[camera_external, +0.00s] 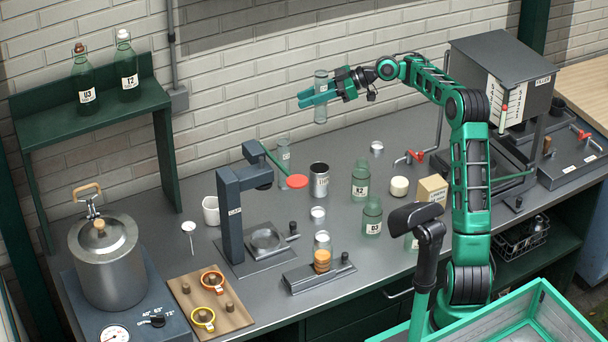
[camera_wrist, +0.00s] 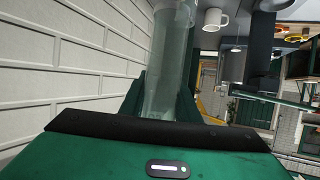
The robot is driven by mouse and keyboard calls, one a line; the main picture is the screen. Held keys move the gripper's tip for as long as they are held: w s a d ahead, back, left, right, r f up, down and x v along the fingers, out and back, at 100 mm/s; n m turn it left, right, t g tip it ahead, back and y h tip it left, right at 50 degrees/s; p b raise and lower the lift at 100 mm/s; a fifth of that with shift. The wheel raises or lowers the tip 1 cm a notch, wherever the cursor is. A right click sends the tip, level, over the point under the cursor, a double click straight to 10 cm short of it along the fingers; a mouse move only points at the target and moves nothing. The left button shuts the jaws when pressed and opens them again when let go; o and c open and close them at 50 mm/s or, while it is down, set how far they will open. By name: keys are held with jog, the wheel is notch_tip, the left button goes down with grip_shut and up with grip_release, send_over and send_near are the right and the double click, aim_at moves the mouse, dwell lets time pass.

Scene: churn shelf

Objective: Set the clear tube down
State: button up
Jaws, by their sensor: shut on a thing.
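A clear tube (camera_external: 321,84) stands upright between the fingers of my gripper (camera_external: 320,97), which is shut on it. My gripper holds it in the air above the back of the grey worktop (camera_external: 385,205), near the brick wall. The tube also shows in the wrist view (camera_wrist: 174,55), running up from between the green fingers; its lower end there is hidden by the gripper body. Another clear glass vessel (camera_external: 284,152) stands on the worktop, left of and below my gripper, behind the red disc.
A dark press stand (camera_external: 231,215) with a red disc (camera_external: 297,181) is at the middle. A small metal cup (camera_external: 377,148) sits behind.

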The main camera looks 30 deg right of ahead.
jog(key=s+a, duration=0.3)
jog(key=a, duration=1)
jog(key=s+a, duration=0.2)
jog(key=a, duration=1.2)
jog(key=shift+n+g, duration=0.3)
jog(key=f, duration=2.1)
jog(key=shift+w+d, duration=0.1)
jog(key=shift+d, duration=0.3)
jog(key=shift+f, duration=0.15)
jog(key=o, duration=1.1)
jog(key=shift+c, duration=0.2)
